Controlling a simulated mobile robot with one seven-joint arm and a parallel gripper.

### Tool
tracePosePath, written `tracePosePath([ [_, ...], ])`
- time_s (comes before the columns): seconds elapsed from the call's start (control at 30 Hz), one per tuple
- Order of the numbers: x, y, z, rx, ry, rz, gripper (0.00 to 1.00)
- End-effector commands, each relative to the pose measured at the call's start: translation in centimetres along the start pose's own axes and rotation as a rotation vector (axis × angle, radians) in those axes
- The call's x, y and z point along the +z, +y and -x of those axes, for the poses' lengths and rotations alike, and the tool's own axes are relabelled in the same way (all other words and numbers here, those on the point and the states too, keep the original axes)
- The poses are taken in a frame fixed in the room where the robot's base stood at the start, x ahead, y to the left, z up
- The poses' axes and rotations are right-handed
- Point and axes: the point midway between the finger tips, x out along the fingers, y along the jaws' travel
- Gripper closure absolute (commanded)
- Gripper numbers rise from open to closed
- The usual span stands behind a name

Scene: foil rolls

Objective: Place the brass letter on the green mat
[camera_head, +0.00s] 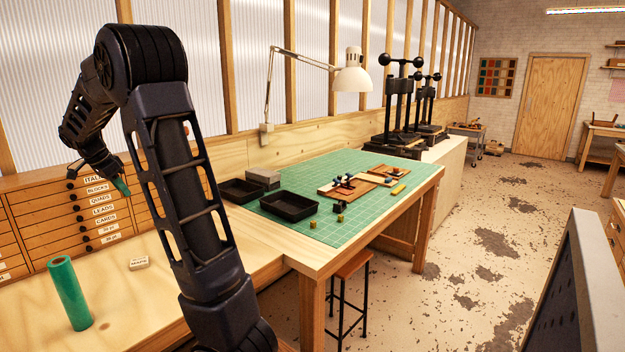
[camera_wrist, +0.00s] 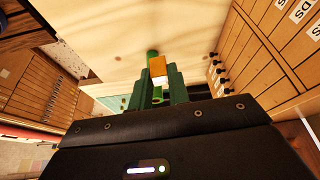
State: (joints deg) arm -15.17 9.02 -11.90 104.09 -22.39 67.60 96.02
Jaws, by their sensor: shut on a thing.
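My gripper (camera_head: 122,186) is at the left, in front of the labelled drawers and above the wooden counter. The green mat (camera_head: 365,215) is a gridded cutting mat on the table at centre right, well apart from my gripper. Small brass-coloured cubes (camera_head: 312,224) stand on its front part.
A green foil roll (camera_head: 68,292) stands upright on the counter near a small pale block (camera_head: 139,263). Black trays (camera_head: 289,206), wooden boards (camera_head: 345,186) and a yellow stick (camera_head: 398,189) lie on the mat. A lamp (camera_head: 352,78) overhangs it. The mat's front right is clear.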

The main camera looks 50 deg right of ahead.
Motion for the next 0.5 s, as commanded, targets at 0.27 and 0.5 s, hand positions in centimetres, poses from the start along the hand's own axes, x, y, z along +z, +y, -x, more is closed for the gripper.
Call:
tracePosePath([
  [0.27, -8.1, -0.7, -3.4, 0.007, 0.000, -0.015, 1.00],
  [0.5, -15.2, -0.4, -6.3, 0.010, 0.001, -0.025, 1.00],
])
